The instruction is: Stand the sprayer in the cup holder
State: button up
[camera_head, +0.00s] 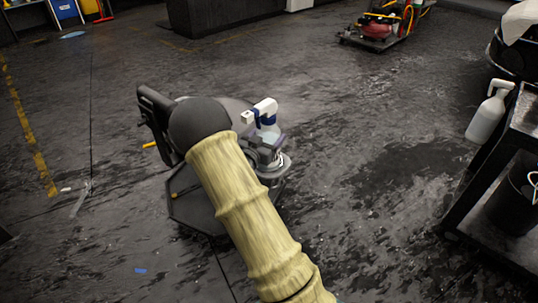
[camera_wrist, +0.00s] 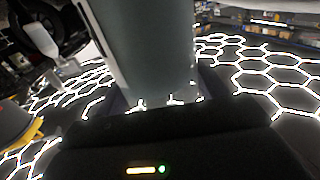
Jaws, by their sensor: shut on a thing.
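The sprayer (camera_head: 268,131), with a white and blue trigger head and a pale see-through body, stands roughly upright in my gripper (camera_head: 265,146). My gripper is shut on its body. In the wrist view, the sprayer's grey-green body (camera_wrist: 145,50) fills the middle, slightly tilted, above the dark gripper housing. A grey ring-like part (camera_head: 284,164) shows just below and right of the gripper. I cannot tell whether it is the cup holder or whether the sprayer's base touches it. My arm hides much of what lies beneath.
A dark rolling stool or stand with a dark base (camera_head: 193,208) is under my arm. A white spray bottle (camera_head: 487,118) hangs beside a black cart (camera_head: 512,150) at right. A red and orange machine (camera_head: 380,24) stands at the back. The floor between is mostly clear.

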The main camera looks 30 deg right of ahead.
jog(key=shift+r, duration=0.1)
notch_tip(320, 180, down, 5)
jog(key=b, duration=0.3)
dwell(0.4)
jog(key=o, duration=1.3)
